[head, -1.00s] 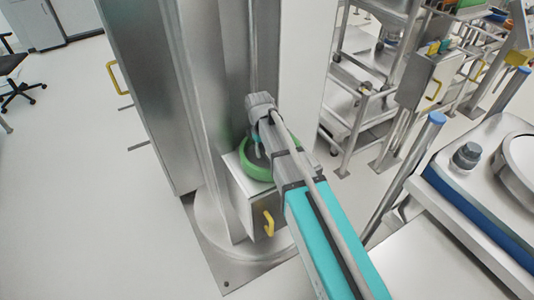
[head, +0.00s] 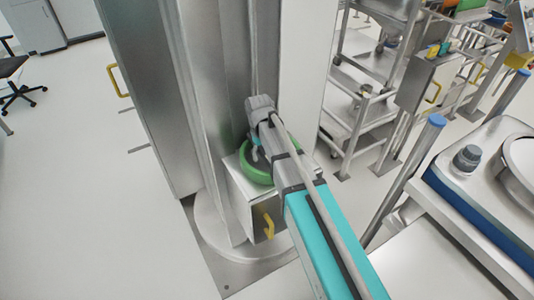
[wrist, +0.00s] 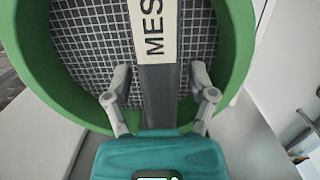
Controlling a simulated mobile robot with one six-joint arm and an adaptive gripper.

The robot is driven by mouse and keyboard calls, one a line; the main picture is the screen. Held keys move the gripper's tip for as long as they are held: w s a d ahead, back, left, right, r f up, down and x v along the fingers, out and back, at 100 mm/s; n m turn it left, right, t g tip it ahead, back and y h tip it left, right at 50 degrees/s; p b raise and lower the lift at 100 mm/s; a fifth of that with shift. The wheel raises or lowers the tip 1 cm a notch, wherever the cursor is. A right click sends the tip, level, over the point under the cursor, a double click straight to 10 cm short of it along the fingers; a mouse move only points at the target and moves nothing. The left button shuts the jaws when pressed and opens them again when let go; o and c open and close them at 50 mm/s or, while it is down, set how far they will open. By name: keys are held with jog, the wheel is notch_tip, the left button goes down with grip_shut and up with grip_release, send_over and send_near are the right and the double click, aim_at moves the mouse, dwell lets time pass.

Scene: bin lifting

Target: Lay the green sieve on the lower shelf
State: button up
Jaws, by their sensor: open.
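The green sieve (head: 260,178) rests on top of a metal box (head: 240,205) beside the tall column in the head view. My arm covers part of it. In the wrist view the sieve's green rim (wrist: 40,65) surrounds a grey mesh, and a dark bar with a white label reading "MES" crosses it. My gripper (wrist: 160,88) is open, with one finger on each side of the bar and a visible gap to it. In the head view my gripper (head: 256,152) is over the sieve, its fingers partly hidden. I cannot tell which surface is the lower shelf.
A metal rack (head: 350,118) with shelves stands at the back right. The box has a yellow handle (head: 268,226). A post with a blue cap (head: 437,120) and a bench with a blue-sided machine (head: 475,215) stand at the right. The floor (head: 100,220) is clear at the left.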

jog(key=shift+r, duration=0.1)
notch_tip(320, 180, up, 12)
jog(key=w+p, duration=0.1)
jog(key=p, duration=1.1)
jog(key=shift+a, duration=0.4)
jog(key=shift+w, duration=0.1)
dwell(0.3)
jog(key=s+d+m, duration=0.2)
jog(key=s+d, duration=0.2)
jog(key=d, duration=0.4)
jog(key=s+d+m, duration=0.2)
jog(key=s+d, duration=0.3)
jog(key=d, duration=0.3)
jog(key=s+d+m+t, duration=0.1)
jog(key=s+d, duration=0.3)
jog(key=d, duration=0.4)
jog(key=shift+s+d+m+y, duration=0.15)
jog(key=shift+s+m+y, duration=0.2)
jog(key=shift+m, duration=0.55)
